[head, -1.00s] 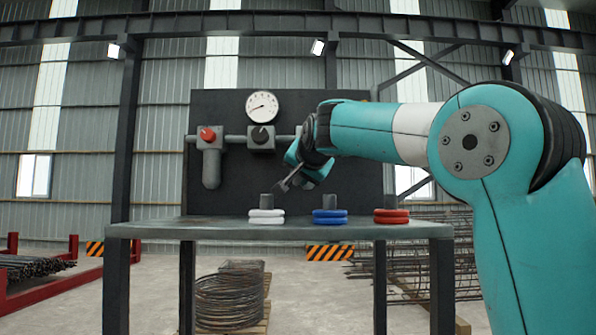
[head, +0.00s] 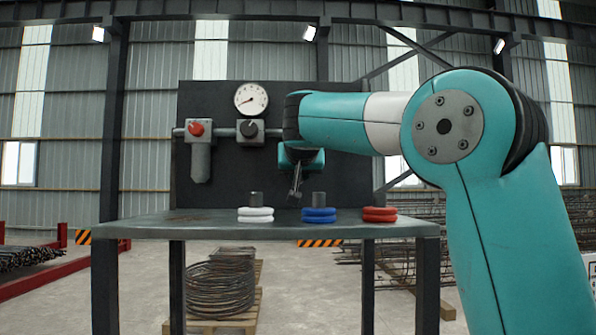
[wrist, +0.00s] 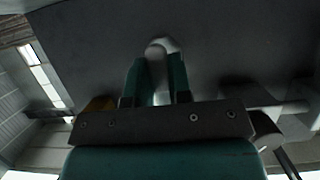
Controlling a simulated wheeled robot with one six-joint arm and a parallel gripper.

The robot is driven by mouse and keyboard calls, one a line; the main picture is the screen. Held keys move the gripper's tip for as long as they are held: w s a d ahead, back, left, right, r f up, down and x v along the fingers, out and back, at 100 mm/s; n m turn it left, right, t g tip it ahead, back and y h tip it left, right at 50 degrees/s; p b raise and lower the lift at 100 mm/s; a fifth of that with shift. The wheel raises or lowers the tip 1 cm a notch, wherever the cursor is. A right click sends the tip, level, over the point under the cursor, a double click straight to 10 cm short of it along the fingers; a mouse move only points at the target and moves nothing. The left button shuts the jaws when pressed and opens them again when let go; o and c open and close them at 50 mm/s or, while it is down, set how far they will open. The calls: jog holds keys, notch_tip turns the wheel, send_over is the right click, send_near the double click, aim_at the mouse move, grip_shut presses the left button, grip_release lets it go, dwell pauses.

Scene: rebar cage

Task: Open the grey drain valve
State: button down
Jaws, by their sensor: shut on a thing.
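My gripper (head: 295,192) is in front of the dark panel, above the bench top, and points downward in the head view. In the wrist view its two teal fingers (wrist: 157,82) are shut on a pale grey piece with a rounded end, which I take to be the grey drain valve (wrist: 161,46). My arm hides the valve's body and pipe in the head view, so how far its handle is turned cannot be told.
The panel (head: 225,180) carries a red knob (head: 196,129), a black knob (head: 249,129) and a round gauge (head: 251,98). The bench's left side is clear.

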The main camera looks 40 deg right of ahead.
jog(key=shift+f, duration=0.1)
jog(key=c, duration=1)
grip_release()
jog(key=shift+c, duration=0.2)
jog(key=b+v, duration=0.2)
jog(key=v, duration=1.5)
jog(key=shift+s, duration=0.2)
jog(key=shift+a, duration=0.1)
